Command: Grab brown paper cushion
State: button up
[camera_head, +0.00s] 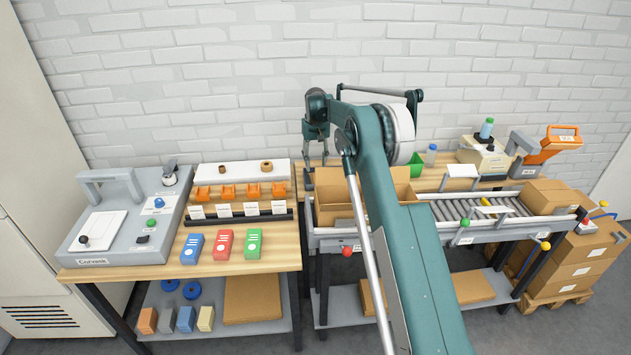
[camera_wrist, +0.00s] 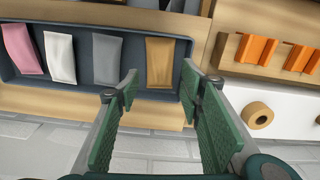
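The brown paper cushion (camera_wrist: 160,60) is a flat tan packet at the right end of a dark tray (camera_wrist: 75,86) in the wrist view. Beside it, to its left, lie a grey (camera_wrist: 108,60), a white (camera_wrist: 60,58) and a pink cushion (camera_wrist: 22,50). My gripper (camera_wrist: 168,88) is open and empty, with green-padded fingers. The brown cushion shows between and beyond the fingertips; I see no contact. In the head view my gripper (camera_head: 312,165) hangs over the back of the worktop, left of a cardboard box. I cannot make out the cushions there.
Near the fingers in the wrist view are a brown tape roll (camera_wrist: 257,115) and orange holders (camera_wrist: 256,50).

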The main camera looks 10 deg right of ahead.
jog(key=shift+f, duration=1.3)
jog(key=shift+w+f, duration=0.15)
jog(key=shift+f, duration=2.45)
jog(key=shift+c, duration=0.5)
jog(key=c, duration=0.4)
jog(key=shift+r, duration=0.1)
jog(key=shift+r, duration=4.95)
